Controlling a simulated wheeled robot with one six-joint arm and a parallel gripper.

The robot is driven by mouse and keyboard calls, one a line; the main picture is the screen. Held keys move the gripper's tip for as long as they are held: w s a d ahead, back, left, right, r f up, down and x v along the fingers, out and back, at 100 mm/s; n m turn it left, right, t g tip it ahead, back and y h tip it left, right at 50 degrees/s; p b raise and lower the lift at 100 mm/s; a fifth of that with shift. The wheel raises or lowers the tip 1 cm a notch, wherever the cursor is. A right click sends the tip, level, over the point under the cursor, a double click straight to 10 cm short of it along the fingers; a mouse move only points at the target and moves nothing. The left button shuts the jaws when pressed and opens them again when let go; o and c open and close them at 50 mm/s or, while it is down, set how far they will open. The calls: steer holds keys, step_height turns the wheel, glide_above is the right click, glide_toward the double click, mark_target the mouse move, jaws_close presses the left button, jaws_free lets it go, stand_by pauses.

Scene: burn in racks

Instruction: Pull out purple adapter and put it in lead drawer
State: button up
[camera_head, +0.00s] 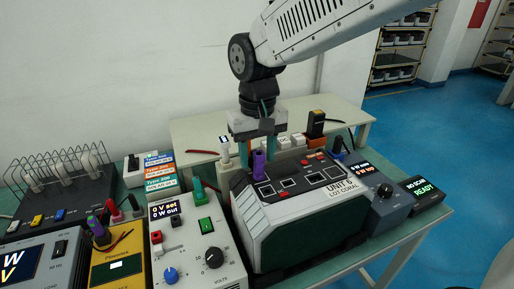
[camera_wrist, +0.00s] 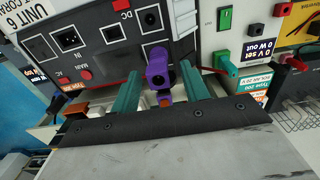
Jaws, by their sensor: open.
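A purple adapter (camera_head: 259,163) stands upright on the top panel of the instrument labelled UNIT 6 (camera_head: 300,215), near its back left corner. My gripper (camera_head: 257,148) points down over it with teal fingers. In the wrist view the purple adapter (camera_wrist: 157,68) sits between the two spread fingers of my gripper (camera_wrist: 160,80), with a gap visible on each side. The adapter appears plugged into the panel beside the DC label. Another purple-topped connector (camera_head: 98,228) stands on the yellow box at the left. I cannot make out a lead drawer.
A voltage supply (camera_head: 190,250) with a green connector (camera_head: 198,190) stands close left of the unit. A blue-grey box (camera_head: 385,210) and a READY display (camera_head: 425,192) stand right. White and black-orange connectors (camera_head: 316,124) stand behind. A wire rack (camera_head: 60,172) is at far left.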

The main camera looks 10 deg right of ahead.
jaws_close()
steer(key=c, duration=0.6)
jaws_free()
steer(key=shift+c, duration=0.2)
jaws_close()
steer(key=shift+r, duration=0.8)
steer(key=shift+r, duration=1.55)
